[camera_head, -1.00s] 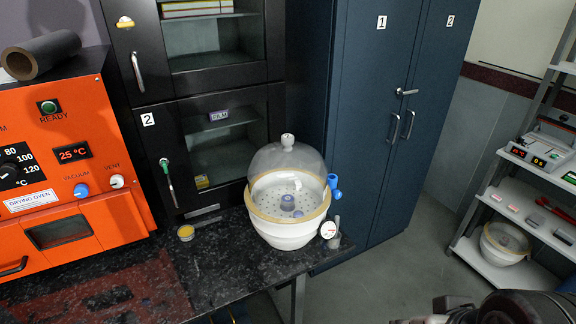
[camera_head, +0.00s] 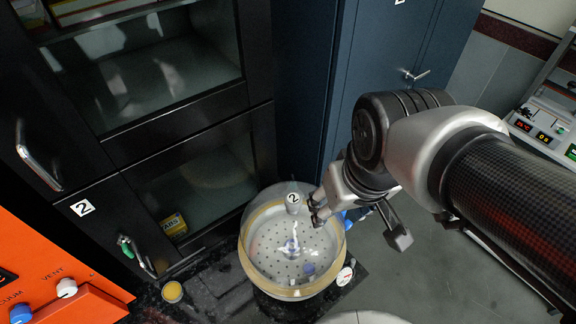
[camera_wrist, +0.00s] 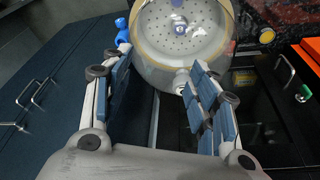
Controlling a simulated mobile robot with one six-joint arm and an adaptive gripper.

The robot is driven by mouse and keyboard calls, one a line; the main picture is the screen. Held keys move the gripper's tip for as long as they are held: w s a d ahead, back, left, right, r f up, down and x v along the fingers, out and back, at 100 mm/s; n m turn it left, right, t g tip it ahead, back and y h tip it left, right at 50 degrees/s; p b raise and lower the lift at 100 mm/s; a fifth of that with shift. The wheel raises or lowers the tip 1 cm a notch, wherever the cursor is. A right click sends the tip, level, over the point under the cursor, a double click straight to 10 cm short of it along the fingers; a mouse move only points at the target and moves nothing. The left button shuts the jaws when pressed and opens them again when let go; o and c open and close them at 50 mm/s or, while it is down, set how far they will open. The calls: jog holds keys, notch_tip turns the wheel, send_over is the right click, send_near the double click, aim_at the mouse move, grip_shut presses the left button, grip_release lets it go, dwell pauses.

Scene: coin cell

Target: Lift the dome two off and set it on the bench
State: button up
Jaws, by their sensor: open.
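Dome two is a clear glass dome (camera_head: 262,222) with a knob (camera_head: 293,200) marked 2 on top. My gripper (camera_head: 358,222) is open and empty, just right of the knob in the head view. In the wrist view, my gripper's fingers (camera_wrist: 160,62) are spread wide, with the knob (camera_wrist: 181,80) close to the right fingertip. I cannot tell whether the knob lies between the fingers. Through the glass shows a perforated plate (camera_head: 283,250) with small items on it.
A blue valve (camera_wrist: 121,30) sticks out at the vessel's side, near the left finger in the wrist view. A black cabinet (camera_head: 190,100) stands behind; an orange oven (camera_head: 50,270) is at left.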

jog(key=w+a+r+n+g+p, duration=0.2)
jog(key=w+a+r+p, duration=0.3)
jog(key=a+r+p, duration=0.5)
jog(key=p, duration=0.1)
send_near(294, 198)
jog(key=shift+n, duration=0.3)
jog(key=f, duration=0.5)
jog(key=shift+w+a+f, duration=0.1)
jog(key=shift+w+a, duration=0.1)
jog(key=shift+a, duration=0.15)
jog(key=f, duration=0.5)
jog(key=shift+w+f, duration=0.3)
jog(key=shift+w, duration=0.1)
jog(key=shift+c, duration=0.3)
grip_shut()
